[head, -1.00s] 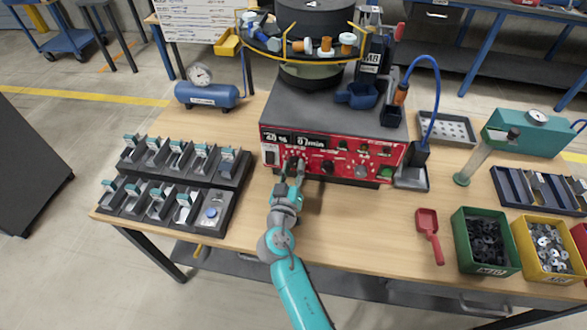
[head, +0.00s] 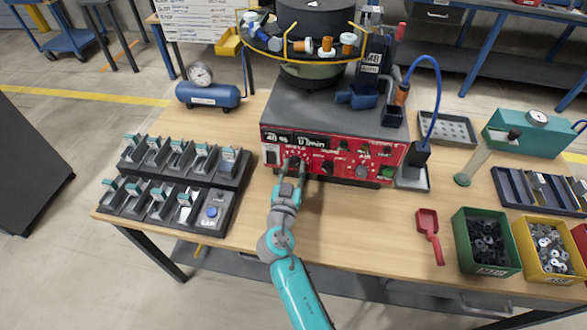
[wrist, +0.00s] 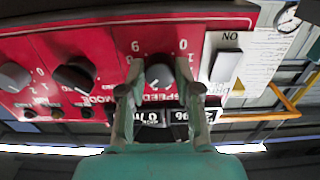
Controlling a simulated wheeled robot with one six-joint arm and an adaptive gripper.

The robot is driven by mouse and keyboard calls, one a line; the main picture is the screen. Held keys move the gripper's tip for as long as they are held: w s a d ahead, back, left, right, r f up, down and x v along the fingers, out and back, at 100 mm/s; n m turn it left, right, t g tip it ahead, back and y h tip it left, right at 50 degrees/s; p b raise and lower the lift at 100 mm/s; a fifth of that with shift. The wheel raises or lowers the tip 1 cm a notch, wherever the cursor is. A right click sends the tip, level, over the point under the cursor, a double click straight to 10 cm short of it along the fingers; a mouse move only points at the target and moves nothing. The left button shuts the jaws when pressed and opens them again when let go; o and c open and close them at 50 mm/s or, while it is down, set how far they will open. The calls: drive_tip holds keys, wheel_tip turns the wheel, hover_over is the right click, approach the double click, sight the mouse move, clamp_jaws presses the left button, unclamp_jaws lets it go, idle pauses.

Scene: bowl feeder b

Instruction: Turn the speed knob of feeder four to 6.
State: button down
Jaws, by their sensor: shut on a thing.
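The red control panel (head: 345,172) is on the front of the dark feeder housing (head: 335,105), whose bowl top (head: 313,4) bears a 4. My gripper (head: 291,167) is at the left part of this panel. The wrist view shows the panel upside down. There the grey speed knob (wrist: 159,74) sits between the two fingers of my gripper (wrist: 159,88), which are shut on it, beside the word SPEED. Scale digits stand around the knob. I cannot read its pointer setting for certain. The display (head: 296,141) above it is lit.
Other dark knobs (wrist: 75,75) sit close beside the gripper on the panel. A white rocker switch (wrist: 226,66) is on the other side.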

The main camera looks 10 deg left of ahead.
drive_tip(key=shift+f, duration=0.15)
drive_tip(key=c, duration=0.8)
unclamp_jaws()
drive_tip(key=s, duration=1.2)
drive_tip(key=shift+a, duration=0.2)
